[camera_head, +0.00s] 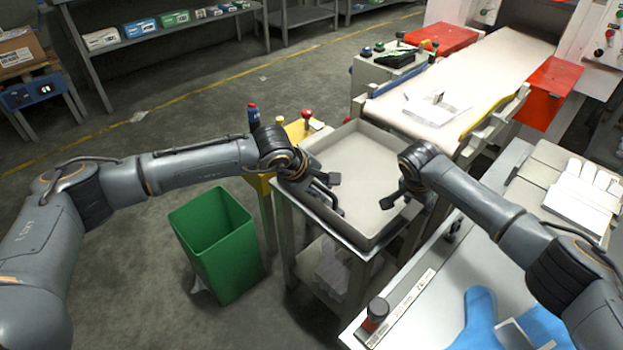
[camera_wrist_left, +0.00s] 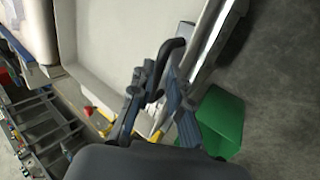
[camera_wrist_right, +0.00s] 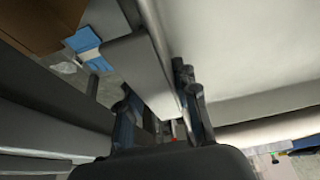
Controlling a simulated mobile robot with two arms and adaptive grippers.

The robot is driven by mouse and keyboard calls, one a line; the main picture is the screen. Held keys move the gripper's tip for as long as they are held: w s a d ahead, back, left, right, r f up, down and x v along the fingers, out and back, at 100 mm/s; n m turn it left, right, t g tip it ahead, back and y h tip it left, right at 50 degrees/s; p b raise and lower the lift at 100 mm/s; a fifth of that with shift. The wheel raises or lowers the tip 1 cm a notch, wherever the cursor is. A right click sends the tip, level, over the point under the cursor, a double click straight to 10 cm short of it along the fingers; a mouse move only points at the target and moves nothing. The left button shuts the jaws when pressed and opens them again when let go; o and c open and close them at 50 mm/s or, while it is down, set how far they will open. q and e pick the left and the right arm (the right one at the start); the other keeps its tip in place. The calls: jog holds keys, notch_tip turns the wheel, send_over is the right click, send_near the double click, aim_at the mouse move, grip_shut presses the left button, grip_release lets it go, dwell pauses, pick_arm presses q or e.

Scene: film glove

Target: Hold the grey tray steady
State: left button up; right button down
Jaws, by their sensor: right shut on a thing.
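The grey tray (camera_head: 362,165) is a shallow, empty box on a grey stand in the middle of the head view. It also shows in the left wrist view (camera_wrist_left: 118,38) and the right wrist view (camera_wrist_right: 245,50). My left gripper (camera_head: 336,195) is at the tray's left rim, fingers parted, with one over the inside. In the left wrist view a dark curved handle (camera_wrist_left: 172,50) shows near its fingertips (camera_wrist_left: 163,75). My right gripper (camera_head: 405,198) is at the tray's right side, shut on its wall; its fingers also show in the right wrist view (camera_wrist_right: 160,88).
A green bin (camera_head: 215,240) stands on the floor left of the stand. A conveyor (camera_head: 465,85) lies behind the tray. A worktable with blue gloves (camera_head: 480,315) and white gloves (camera_head: 590,190) is at right.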

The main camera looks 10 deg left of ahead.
aim_at(326, 190)
pick_arm(q)
jog(key=shift+x, duration=1.9)
grip_shut()
jog(key=shift+r, duration=0.15)
